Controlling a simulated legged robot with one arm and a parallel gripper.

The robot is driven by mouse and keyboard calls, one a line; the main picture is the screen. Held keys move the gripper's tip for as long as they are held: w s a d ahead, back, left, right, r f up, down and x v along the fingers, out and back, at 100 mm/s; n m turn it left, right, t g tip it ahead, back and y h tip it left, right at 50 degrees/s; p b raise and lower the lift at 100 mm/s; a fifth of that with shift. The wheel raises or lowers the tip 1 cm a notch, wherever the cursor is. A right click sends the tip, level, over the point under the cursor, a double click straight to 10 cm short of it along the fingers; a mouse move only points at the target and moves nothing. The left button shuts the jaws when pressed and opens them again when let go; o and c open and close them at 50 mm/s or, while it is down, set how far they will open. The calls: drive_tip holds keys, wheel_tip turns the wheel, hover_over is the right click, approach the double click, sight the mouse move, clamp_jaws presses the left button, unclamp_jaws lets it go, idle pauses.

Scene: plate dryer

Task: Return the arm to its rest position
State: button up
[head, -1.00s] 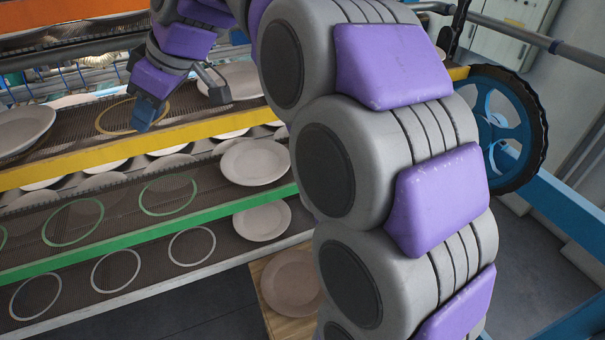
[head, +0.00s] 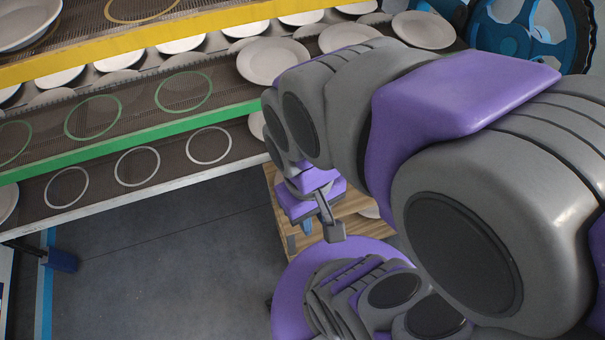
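My arm (head: 470,95) fills the right half of the view and bends down toward the lower middle. My gripper (head: 318,222) hangs low, close to my own purple and grey body parts. Its grey finger and blue-tipped finger appear apart, with nothing seen between them. It is clear of the dryer racks and in front of a wooden surface (head: 350,205). A plate (head: 370,210) on that surface is mostly hidden behind my arm.
The yellow-edged rack (head: 100,58), green-edged rack (head: 120,145) and white-edged rack (head: 120,196) run along the upper left. Pale plates, such as one plate (head: 272,61), stand on them. A blue wheel (head: 530,30) is at the upper right. Grey floor (head: 170,270) is open at lower left.

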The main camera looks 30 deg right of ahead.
drive_tip(key=shift+f, duration=0.1)
wheel_tip(320, 180, down, 10)
drive_tip(key=b, duration=0.9)
drive_tip(key=shift+r+b, duration=0.2)
drive_tip(key=shift+b, duration=0.2)
drive_tip(key=shift+d+r, duration=0.1)
drive_tip(key=shift+d, duration=0.05)
